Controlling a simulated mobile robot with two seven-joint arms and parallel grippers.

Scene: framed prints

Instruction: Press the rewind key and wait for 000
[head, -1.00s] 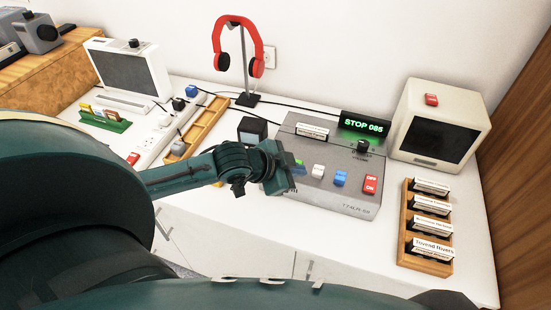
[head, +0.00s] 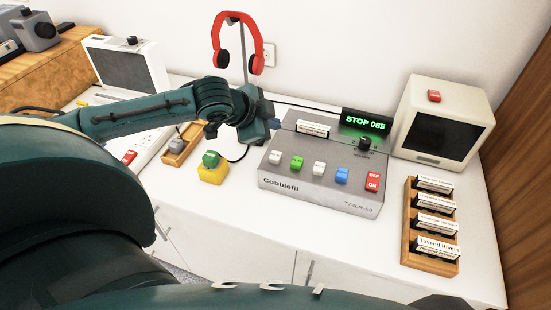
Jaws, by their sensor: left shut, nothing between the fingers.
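The grey tape deck (head: 310,190) stands on the white counter. Its display (head: 366,122) reads STOP 085 in green. Along its front sit a white key (head: 275,157), a green key (head: 297,162), another white key (head: 319,168), a blue key (head: 342,175) and a red OFF/ON switch (head: 373,181). The key labels are too small to read, so I cannot tell which is rewind. My left gripper (head: 268,126) is shut and empty, by the deck's back left corner, clear of the keys. My right gripper is out of view.
A yellow box with a green button (head: 212,170) sits left of the deck. Red headphones (head: 238,42) hang on a stand behind my arm. A cream monitor (head: 442,115) and a wooden rack of labelled tapes (head: 410,250) are at right. Bare counter lies before the deck.

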